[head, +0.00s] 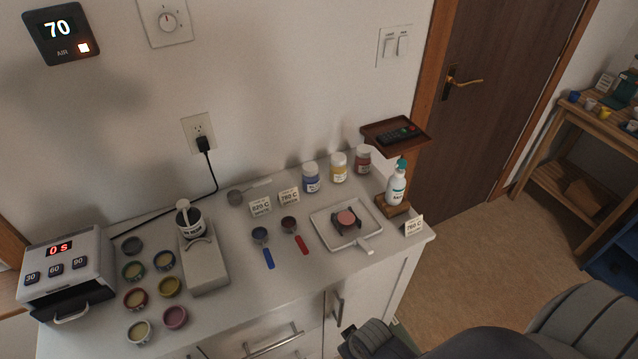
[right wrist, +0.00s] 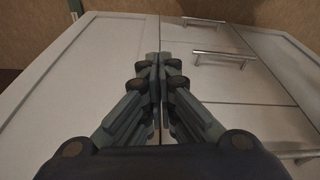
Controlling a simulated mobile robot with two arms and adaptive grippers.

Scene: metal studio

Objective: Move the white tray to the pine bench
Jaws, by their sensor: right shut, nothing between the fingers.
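The white tray (head: 333,241) lies on the right part of the white cabinet top in the head view, its short handle pointing front right. A small pink round piece (head: 346,218) in a dark holder sits on it. The pine bench (head: 600,122) stands at the far right beyond the door, with small things on its top. My right gripper (right wrist: 160,58) is shut and empty in the right wrist view, in front of the cabinet doors and apart from the tray. My left gripper is in neither view.
The white counter (head: 280,265) holds jars (head: 339,167), small pots (head: 170,287), a scale (head: 204,262) and a heater box (head: 68,270). A pump bottle (head: 397,183) and a card (head: 413,226) stand close right of the tray. Open floor (head: 470,245) lies between counter and bench.

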